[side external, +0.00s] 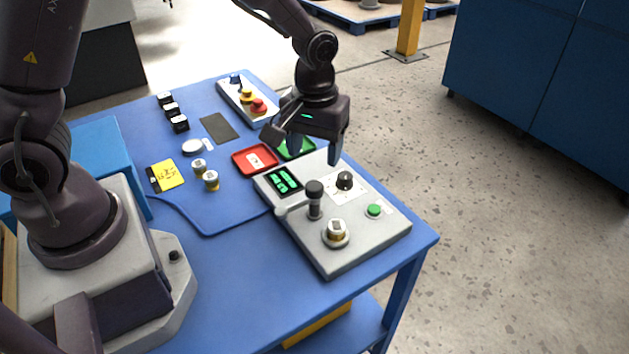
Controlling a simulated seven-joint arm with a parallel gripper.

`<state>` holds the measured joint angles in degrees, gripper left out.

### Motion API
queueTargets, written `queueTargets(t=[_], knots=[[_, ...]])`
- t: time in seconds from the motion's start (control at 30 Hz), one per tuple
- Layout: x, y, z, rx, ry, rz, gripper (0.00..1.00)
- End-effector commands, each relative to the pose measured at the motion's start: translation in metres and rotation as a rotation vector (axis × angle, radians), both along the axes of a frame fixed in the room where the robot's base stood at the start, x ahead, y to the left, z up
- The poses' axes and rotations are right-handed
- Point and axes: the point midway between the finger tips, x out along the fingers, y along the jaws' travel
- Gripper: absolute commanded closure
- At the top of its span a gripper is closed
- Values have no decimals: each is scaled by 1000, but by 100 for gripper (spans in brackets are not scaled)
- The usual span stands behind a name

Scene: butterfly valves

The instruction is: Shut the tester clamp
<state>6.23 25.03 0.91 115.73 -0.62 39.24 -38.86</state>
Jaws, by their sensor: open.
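The tester (355,243) is a grey box on the right end of the blue table. It has a lit green display (284,180), a black knob (345,180) and a green button (374,210). What looks like its clamp, a lever with an upright black handle (314,189), rises from the middle of the box. A valve with a pale top and brass body (336,232) sits on the tester in front of the handle. My gripper (312,150) is open and empty, pointing down above the tester's far end, beyond the handle and apart from it.
A red tray (256,160) and a partly hidden green tray (296,150) lie behind the tester. Two more valves (205,175), a yellow card (168,175) and black blocks (172,111) stand to the left. A button box (247,98) is at the back.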

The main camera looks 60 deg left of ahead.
Motion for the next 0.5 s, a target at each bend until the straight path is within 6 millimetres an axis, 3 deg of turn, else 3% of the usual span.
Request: queueTargets(t=[0.2,0.5], knots=[[-1,0,-47,1,6,-1,39],[0,0,-77,1,1,-1,39]])
